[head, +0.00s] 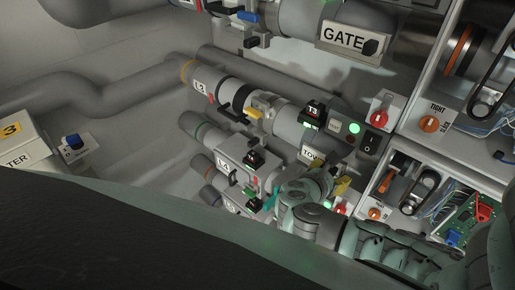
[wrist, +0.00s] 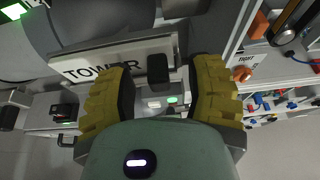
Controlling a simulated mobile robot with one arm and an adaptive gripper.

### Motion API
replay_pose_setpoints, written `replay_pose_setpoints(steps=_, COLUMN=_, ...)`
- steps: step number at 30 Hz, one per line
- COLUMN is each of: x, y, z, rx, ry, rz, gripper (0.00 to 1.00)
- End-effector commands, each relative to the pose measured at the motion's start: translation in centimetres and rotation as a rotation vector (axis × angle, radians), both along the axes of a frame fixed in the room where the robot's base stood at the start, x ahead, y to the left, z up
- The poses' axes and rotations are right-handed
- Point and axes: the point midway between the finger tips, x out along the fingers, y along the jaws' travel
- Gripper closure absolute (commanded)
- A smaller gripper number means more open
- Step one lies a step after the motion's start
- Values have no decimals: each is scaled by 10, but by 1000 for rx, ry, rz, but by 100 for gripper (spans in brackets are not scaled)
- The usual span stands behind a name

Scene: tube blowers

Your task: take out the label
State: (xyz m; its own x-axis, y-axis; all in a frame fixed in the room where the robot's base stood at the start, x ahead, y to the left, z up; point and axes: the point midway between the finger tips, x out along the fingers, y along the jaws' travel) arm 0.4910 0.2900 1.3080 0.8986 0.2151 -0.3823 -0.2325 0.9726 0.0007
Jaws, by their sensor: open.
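The white TOWER label (head: 312,157) is on a grey pipe in the head view, partly covered by my gripper (head: 336,180). In the wrist view the TOWER label (wrist: 95,66) lies across the upper middle, with a black knob (wrist: 157,70) at its right part. My gripper (wrist: 162,88) is open, with one yellow-padded finger on each side of the knob. The knob is between the fingertips, and no finger visibly touches it. Another label, GATE (head: 343,38), with a similar black knob, is on a higher pipe.
Right of the label are a red-knob switch (head: 380,117), a black rocker switch (head: 376,144) and open boxes with a green circuit board (head: 468,220). Pipes with valve blocks, such as L4 (head: 240,165), stand to the left. Space around the gripper is tight.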

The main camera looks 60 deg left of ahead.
Motion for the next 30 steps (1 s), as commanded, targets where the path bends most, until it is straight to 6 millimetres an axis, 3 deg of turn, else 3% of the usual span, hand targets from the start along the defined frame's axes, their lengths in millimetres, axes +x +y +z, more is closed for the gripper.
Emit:
replay_pose_setpoints(steps=7, x=-1, y=1, z=0, rx=0, ry=0, rz=4, gripper=44)
replay_pose_setpoints(steps=23, x=-1, y=0, z=0, rx=0, ry=0, rz=2, gripper=99)
replay_pose_setpoints(steps=30, x=0, y=0, z=0, rx=-1, ry=0, rz=1, gripper=100)
